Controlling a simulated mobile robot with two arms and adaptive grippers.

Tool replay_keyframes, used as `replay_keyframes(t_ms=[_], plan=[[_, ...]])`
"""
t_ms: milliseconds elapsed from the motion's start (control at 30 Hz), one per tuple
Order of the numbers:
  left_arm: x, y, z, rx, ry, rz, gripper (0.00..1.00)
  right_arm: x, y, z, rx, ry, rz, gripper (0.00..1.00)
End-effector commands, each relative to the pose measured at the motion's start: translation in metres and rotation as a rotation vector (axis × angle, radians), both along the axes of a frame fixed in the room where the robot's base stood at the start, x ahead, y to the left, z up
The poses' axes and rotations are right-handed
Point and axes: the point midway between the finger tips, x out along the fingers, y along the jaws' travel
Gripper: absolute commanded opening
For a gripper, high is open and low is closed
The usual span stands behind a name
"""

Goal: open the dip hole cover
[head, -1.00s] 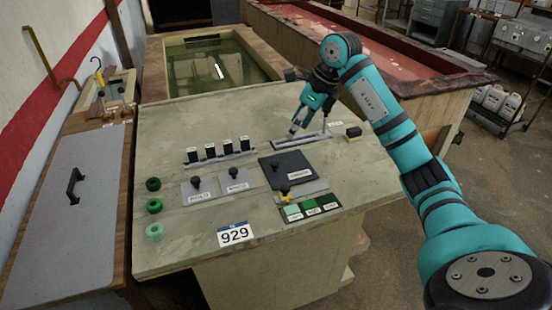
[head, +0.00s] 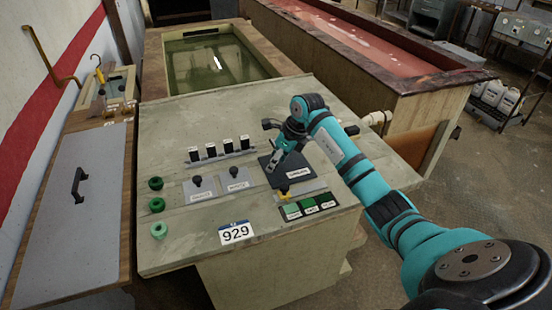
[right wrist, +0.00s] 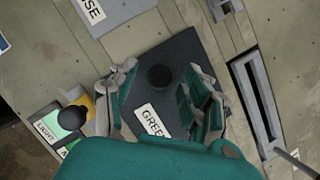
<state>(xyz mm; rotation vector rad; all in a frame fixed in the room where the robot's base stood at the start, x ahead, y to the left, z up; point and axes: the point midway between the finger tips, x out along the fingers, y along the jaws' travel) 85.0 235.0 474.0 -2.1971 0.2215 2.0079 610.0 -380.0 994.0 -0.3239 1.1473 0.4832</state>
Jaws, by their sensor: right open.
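A dark square cover (head: 271,178) with a small black knob (right wrist: 160,77) lies flat on the bench top; it fills the middle of the right wrist view (right wrist: 186,48). My right gripper (head: 275,163) is over this cover. In the right wrist view its open fingers (right wrist: 162,82) are on either side of the knob, with gaps showing. I cannot tell how high the fingertips are. Whatever is under the cover is hidden. My left gripper is not in view.
Two grey covers (head: 199,190) with black knobs lie left of the dark one. A rack with several black-and-white blocks (head: 210,152) stands behind them. A yellow-based black knob (head: 284,190) and green buttons (head: 308,205) are in front. A slotted rail (right wrist: 262,105) lies beside the cover.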

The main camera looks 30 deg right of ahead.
Motion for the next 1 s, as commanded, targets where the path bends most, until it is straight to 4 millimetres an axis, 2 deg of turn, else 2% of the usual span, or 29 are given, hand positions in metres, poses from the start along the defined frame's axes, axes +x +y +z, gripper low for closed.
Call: replay_keyframes(t_ms=[133,500,833,1000], plan=[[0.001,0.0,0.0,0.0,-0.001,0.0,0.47,0.0,0.0,0.0,0.0,0.0,0.0,0.47],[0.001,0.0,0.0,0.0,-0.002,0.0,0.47,0.0,0.0,0.001,0.0,0.0,0.0,0.0],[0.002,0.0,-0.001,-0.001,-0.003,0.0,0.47,0.0,-0.002,0.001,0.0,-0.001,0.0,0.0],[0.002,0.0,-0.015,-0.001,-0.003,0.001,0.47,-0.003,-0.022,-0.002,-0.009,-0.004,0.0,0.0]])
